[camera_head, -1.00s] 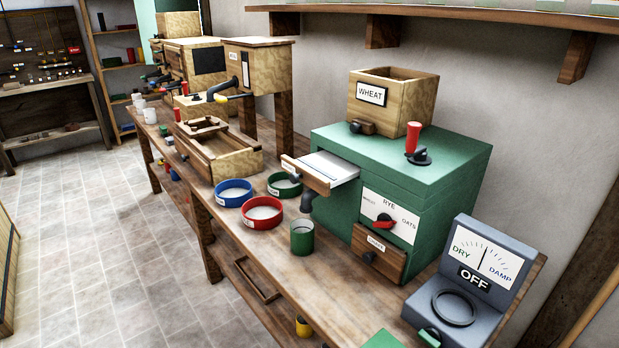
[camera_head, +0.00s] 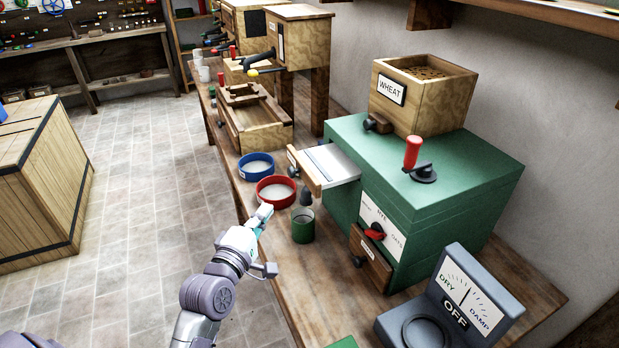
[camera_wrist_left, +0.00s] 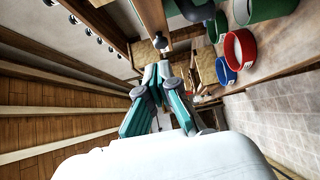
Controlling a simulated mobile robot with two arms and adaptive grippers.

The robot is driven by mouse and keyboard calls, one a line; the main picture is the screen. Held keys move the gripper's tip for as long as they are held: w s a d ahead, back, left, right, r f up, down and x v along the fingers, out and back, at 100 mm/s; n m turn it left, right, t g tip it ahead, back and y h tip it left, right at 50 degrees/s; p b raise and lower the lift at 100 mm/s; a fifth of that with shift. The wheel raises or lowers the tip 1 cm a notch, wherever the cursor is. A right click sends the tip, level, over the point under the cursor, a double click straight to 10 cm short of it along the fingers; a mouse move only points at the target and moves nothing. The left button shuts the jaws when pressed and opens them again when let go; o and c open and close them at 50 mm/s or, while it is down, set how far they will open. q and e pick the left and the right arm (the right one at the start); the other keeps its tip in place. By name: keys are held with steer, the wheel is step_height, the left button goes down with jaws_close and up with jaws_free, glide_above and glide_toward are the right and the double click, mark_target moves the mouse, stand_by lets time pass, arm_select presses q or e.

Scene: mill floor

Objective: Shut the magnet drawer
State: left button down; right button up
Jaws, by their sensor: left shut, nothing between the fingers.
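The magnet drawer (camera_head: 328,163) sticks out of the left side of the green mill (camera_head: 408,172), with a pale tray, a wooden front and a dark knob. I take this pulled-out drawer for the magnet drawer; its label is too small to read. My left gripper (camera_head: 265,210) is shut and empty, in front of the drawer and close to the red sieve in the head view. In the left wrist view the gripper's fingers (camera_wrist_left: 160,72) are together, with a dark round knob just beyond them. The right gripper is not in view.
A red sieve (camera_head: 276,203), a blue sieve (camera_head: 257,175) and a green cup (camera_head: 303,236) stand on the bench below the drawer. A wooden hopper marked WHEAT (camera_head: 400,118) sits on the mill. A grey DRY/DAMP meter (camera_head: 412,318) stands at the front right.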

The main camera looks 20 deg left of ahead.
arm_select(q)
steer(key=p, duration=0.1)
glide_toward(302, 174)
steer(key=s+a, duration=0.2)
steer(key=a, duration=0.1)
steer(key=w, duration=0.2)
steer(key=w+p, duration=0.1)
steer(key=w, duration=0.2)
steer(key=shift+w+d+r, duration=0.15)
steer(key=shift+w+r, duration=0.05)
steer(key=shift+w, duration=0.05)
steer(key=shift+w+d+p, duration=0.55)
steer(key=shift+w+d, duration=0.2)
steer(key=shift+d, duration=0.05)
steer(key=shift+w+d+f, duration=0.15)
steer(key=shift+w+d, duration=0.3)
steer(key=shift+d, duration=0.1)
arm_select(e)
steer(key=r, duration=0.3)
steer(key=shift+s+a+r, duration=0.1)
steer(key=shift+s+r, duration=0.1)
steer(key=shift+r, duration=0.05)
arm_select(q)
steer(key=shift+a, duration=0.1)
